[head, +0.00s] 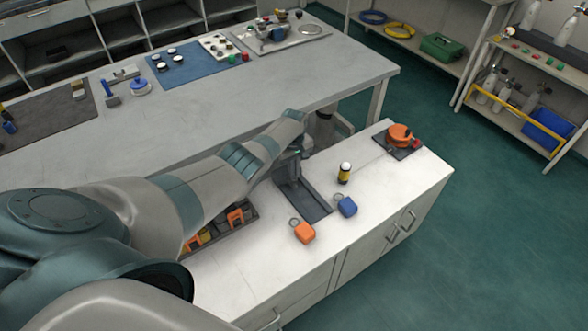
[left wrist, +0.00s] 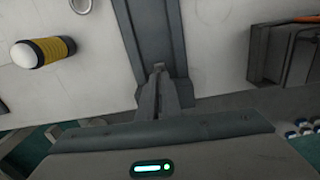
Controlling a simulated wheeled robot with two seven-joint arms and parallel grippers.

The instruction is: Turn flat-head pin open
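My left gripper (head: 292,172) points down at the far end of a long dark grey panel (head: 311,204) on the white counter. In the left wrist view its fingers (left wrist: 161,88) are close together over the panel (left wrist: 150,28). A small grey piece, seemingly the flat-head pin (left wrist: 158,67), shows at their tips and looks pinched between them. It is mostly hidden by the fingers, so its turn angle cannot be told. My right gripper is in neither view.
An orange round device (head: 399,135) sits at the counter's far right. A grey table (head: 200,110) stands behind.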

